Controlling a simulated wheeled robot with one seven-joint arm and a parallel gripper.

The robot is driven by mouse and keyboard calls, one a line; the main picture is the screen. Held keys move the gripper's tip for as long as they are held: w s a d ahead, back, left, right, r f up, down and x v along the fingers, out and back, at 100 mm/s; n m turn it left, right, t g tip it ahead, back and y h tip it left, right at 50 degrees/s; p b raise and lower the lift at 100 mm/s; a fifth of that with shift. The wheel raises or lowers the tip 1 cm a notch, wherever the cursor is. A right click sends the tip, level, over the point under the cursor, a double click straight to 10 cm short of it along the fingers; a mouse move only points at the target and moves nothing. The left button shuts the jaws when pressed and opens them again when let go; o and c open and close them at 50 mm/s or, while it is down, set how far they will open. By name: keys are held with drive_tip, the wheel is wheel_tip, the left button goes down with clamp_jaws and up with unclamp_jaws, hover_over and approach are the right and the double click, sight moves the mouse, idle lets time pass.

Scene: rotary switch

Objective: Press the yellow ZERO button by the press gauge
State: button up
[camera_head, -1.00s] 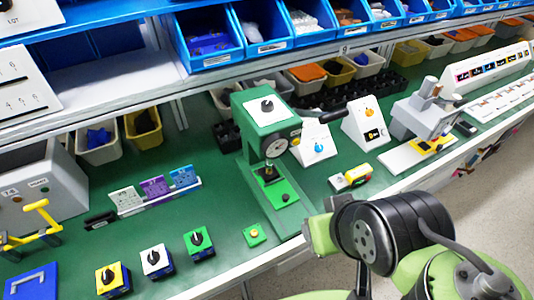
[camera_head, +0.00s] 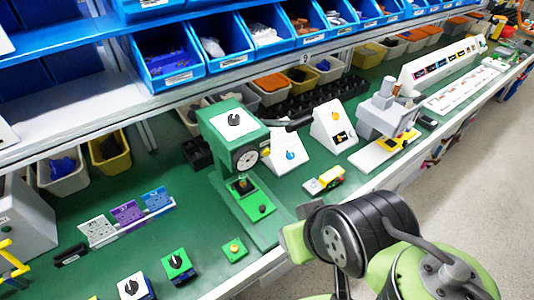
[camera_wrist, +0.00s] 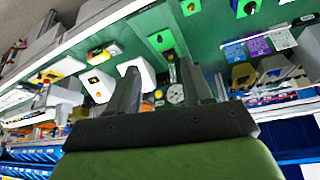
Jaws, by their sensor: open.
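The green press (camera_head: 219,122) stands on the bench with a round white-faced gauge (camera_head: 246,159) on its head. A small yellow button (camera_head: 265,151) sits right beside the gauge; its lettering is too small to read. In the wrist view, which is upside down, the gauge (camera_wrist: 175,94) and a yellow spot (camera_wrist: 158,94) beside it show between the fingers. My gripper (camera_wrist: 158,78) is open and empty, its fingers pointing toward the press and apparently apart from the button. In the head view my arm is at the lower right and the fingers cannot be made out.
A green box with a yellow button (camera_head: 234,248) lies in front of the press. A black lever (camera_head: 299,122) sticks out to the press's right. White sloped panels (camera_head: 333,128) and a yellow box with a red button (camera_head: 331,177) stand farther right. Blue bins (camera_head: 173,65) hang above.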

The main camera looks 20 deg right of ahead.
clamp_jaws()
idle(1.5)
